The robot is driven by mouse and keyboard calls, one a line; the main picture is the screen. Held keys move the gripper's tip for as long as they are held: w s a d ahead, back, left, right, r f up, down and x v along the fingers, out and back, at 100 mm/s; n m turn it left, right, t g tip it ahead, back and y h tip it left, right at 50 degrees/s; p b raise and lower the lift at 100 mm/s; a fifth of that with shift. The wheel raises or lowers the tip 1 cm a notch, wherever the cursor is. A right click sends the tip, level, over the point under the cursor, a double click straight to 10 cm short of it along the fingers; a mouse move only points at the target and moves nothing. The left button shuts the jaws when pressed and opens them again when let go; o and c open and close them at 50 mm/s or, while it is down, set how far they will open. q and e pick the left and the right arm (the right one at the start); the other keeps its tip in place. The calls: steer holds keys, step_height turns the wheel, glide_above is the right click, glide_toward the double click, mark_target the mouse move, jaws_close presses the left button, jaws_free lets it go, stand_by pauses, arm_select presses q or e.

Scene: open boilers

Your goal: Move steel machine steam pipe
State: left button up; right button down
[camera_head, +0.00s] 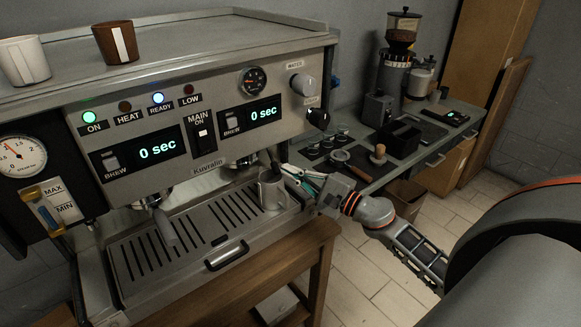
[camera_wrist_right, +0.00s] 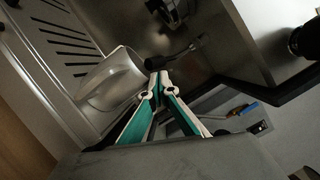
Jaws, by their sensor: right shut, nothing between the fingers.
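The steel espresso machine (camera_head: 205,160) fills the left and middle of the head view. Its steam pipe (camera_head: 276,166) hangs at the right front, with a dark grip, and its lower end is at the mouth of a metal pitcher (camera_head: 270,190) on the drip tray. In the right wrist view the pipe's dark part (camera_wrist_right: 188,48) lies just beyond the fingertips, beside the pitcher (camera_wrist_right: 115,82). My right gripper (camera_head: 297,176) is shut and empty, close to the pipe and pitcher; contact cannot be told. Its closed fingertips (camera_wrist_right: 158,80) show in the wrist view. My left gripper is not in view.
Two cups, one white (camera_head: 24,62) and one brown (camera_head: 116,42), stand on the machine's top. A side counter (camera_head: 455,128) at right holds a grinder (camera_head: 394,70) and several tools. A wooden table (camera_head: 300,245) carries the machine. Open floor lies to the right.

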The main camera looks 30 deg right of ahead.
steer(key=shift+a, duration=0.2)
steer(key=shift+s+a+r, duration=0.15)
steer(key=shift+a, duration=0.7)
